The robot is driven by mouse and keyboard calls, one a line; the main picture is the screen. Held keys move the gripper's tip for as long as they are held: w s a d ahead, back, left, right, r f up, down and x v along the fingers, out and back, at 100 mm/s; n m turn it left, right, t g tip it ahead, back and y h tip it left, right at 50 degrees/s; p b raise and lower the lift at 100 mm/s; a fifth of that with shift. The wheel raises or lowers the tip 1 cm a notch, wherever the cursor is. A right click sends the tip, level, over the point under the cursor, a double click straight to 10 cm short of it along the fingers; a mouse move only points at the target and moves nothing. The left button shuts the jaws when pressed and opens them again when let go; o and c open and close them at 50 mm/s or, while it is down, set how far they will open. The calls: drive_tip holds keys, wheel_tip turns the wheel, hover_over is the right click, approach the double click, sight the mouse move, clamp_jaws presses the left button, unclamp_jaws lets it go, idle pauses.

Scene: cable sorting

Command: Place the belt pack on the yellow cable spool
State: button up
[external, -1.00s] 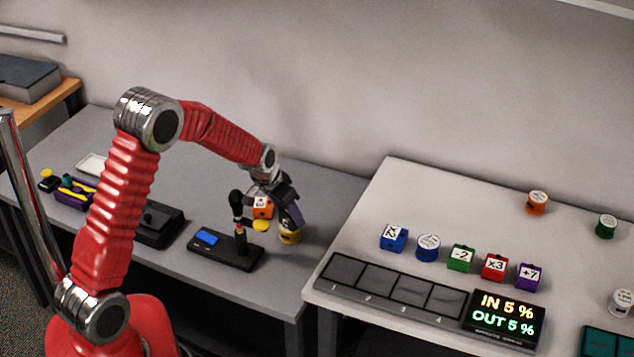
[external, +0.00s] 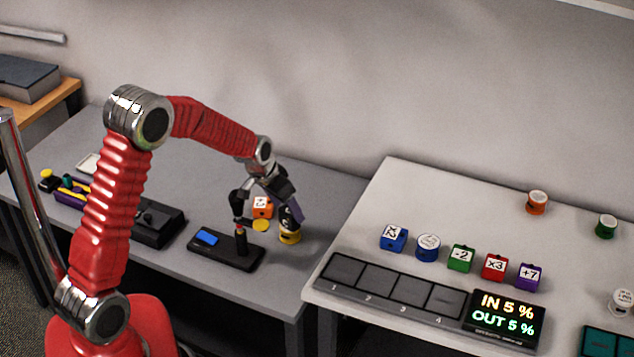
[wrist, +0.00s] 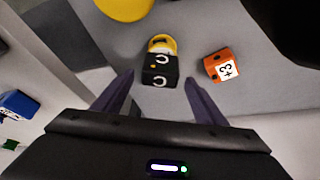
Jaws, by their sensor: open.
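In the wrist view a black block with white curved marks (wrist: 158,72), which may be the belt pack, sits between and beyond my fingertips. A yellow round piece with a pale label (wrist: 162,43) shows directly behind it; I cannot tell whether they touch. In the external view a yellow spool (external: 289,238) stands on the grey table, just below my gripper's right finger. My gripper (external: 265,215) is down close to the table. Its two fingers stand wide apart in the wrist view (wrist: 160,92), with nothing clamped between them.
An orange cube (external: 262,208) stands close behind, and a flat yellow disc (external: 260,225) lies in front of it. A black base with a blue pad (external: 207,236) and a red-topped post is at the left. Coloured cubes and a display (external: 505,318) occupy the right table.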

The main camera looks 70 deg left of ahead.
drive_tip(key=v, duration=0.9)
idle(0.4)
drive_tip(key=s+d+r+m, duration=0.1)
drive_tip(key=s+d+r, duration=0.1)
drive_tip(key=d+r, duration=0.35)
drive_tip(key=s+d+r+m+t+h, duration=0.1)
drive_tip(key=s+d+r, duration=0.15)
drive_tip(key=d, duration=0.55)
drive_tip(key=s+d+r, duration=0.3)
drive_tip(key=d+r, duration=0.1)
drive_tip(key=d, duration=0.3)
drive_tip(key=s+d+r+m, duration=0.1)
drive_tip(key=s+d+m, duration=0.1)
drive_tip(key=s+d, duration=1)
drive_tip(key=shift+s+d+r+t+h, duration=0.15)
drive_tip(key=shift+s+r+t+h, duration=0.2)
drive_tip(key=shift+s, duration=0.9)
